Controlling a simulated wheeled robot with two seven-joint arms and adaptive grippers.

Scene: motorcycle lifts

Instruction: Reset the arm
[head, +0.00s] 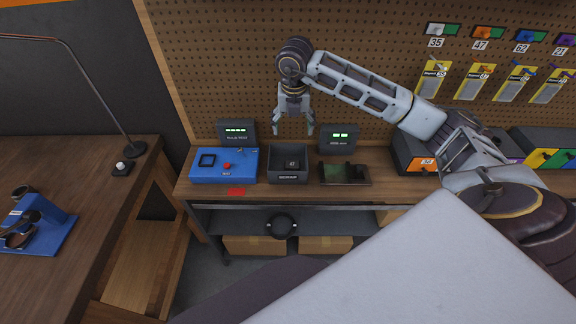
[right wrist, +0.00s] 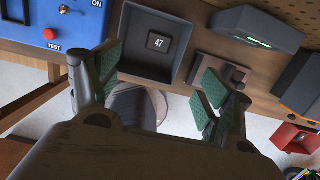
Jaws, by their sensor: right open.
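My right arm reaches in from the right in the head view. My right gripper (head: 294,126) hangs open and empty above the dark tray (head: 288,178) on the workbench, pointing down. In the right wrist view its green-padded fingers (right wrist: 160,90) are spread wide with nothing between them. A small black chip marked 47 (right wrist: 159,42) lies in the dark tray, beyond the fingers and apart from them. My left gripper is in neither view.
A blue test box (head: 224,166) with a red button stands left of the tray. A green-and-brown fixture (head: 345,173) stands right of it. Two small displays (head: 237,133) stand behind. A pegboard (head: 220,70) rises at the back, with labelled packets (head: 474,80) at right.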

